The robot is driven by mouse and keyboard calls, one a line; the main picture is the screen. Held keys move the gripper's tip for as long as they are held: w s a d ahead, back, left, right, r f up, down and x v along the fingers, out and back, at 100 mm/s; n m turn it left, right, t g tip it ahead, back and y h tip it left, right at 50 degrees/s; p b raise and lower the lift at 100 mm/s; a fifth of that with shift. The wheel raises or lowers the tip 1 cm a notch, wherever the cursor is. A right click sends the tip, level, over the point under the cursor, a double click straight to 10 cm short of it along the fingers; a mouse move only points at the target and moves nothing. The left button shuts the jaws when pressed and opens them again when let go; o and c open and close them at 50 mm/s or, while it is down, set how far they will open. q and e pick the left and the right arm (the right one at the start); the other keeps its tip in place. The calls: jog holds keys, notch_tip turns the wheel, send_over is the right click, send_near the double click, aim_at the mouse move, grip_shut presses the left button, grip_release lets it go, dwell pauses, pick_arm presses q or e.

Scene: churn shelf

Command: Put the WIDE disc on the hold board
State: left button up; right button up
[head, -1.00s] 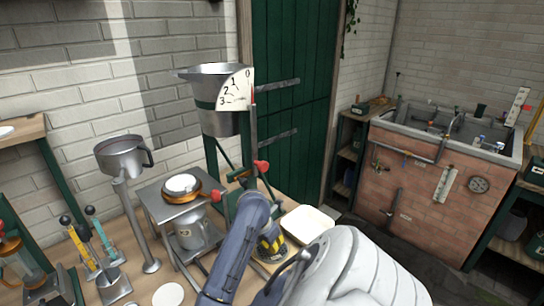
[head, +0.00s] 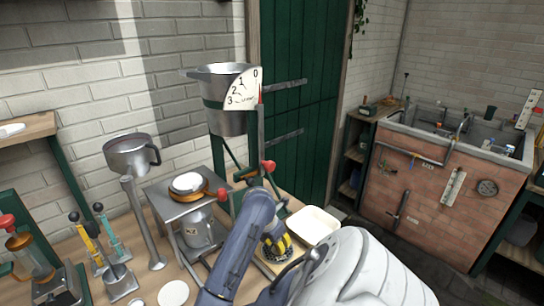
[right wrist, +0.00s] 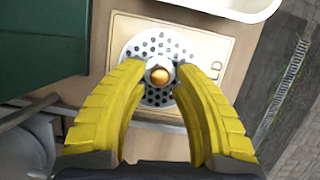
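A round metal disc with many holes (right wrist: 150,93) shows in the right wrist view, with a pale knob with an orange top (right wrist: 160,74) at its centre. It lies over the tan hold board (right wrist: 215,50), whose lettering ends in "LD"; I cannot tell whether it rests fully on it. My right gripper (right wrist: 160,70) has its yellow fingertips against both sides of the knob. In the head view the right gripper (head: 277,246) is low over the bench, and my arm hides part of the board. My left gripper is not in view.
A white tray (head: 314,226) stands just beyond the board. A metal stand (head: 172,208) with a pot under it, a tall funnel (head: 130,155) and a large hopper with a dial (head: 222,110) stand to the left and behind. A brick sink (head: 440,190) is far right.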

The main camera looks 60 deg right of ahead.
jog(key=v, duration=1.1)
